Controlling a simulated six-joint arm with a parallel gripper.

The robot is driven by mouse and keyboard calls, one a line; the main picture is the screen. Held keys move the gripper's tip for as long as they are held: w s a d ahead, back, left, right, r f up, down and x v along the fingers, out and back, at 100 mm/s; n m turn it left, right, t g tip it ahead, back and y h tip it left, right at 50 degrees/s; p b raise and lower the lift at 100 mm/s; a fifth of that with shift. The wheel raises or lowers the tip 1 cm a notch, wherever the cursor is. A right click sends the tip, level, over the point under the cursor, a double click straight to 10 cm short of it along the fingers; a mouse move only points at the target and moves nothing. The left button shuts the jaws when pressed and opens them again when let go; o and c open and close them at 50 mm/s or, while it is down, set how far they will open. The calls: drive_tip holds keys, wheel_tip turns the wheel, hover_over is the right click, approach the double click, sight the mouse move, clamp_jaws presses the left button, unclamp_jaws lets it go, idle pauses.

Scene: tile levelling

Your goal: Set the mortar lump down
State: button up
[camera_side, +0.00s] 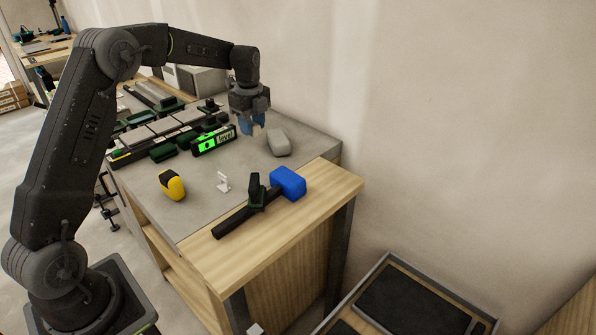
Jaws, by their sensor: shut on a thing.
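My gripper (252,129) points down over the grey worktop, behind the middle of the bench. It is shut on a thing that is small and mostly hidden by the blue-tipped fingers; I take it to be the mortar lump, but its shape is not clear. Whether it touches the worktop I cannot tell. A pale grey rounded block (278,142) lies on the worktop just right of the gripper. The green-lit level (214,140) stands to the left of the gripper.
A yellow-and-black tool (172,185) and a small white piece (224,182) are on the worktop (200,205) nearer the front. Dark tools and tiles (150,133) crowd the left. A wall stands behind on the right.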

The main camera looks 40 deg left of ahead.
drive_tip(key=w+d+f, duration=0.2)
drive_tip(key=d, duration=0.1)
drive_tip(key=w+d+f, duration=0.2)
drive_tip(key=d, duration=0.1)
drive_tip(key=w+d+f, duration=0.3)
drive_tip(key=d, duration=0.1)
drive_tip(key=shift+f, duration=2)
drive_tip(key=shift+f, duration=0.15)
drive_tip(key=o, duration=1)
drive_tip(key=shift+c, duration=0.2)
wheel_tip(320, 180, up, 12)
drive_tip(key=shift+r, duration=0.25)
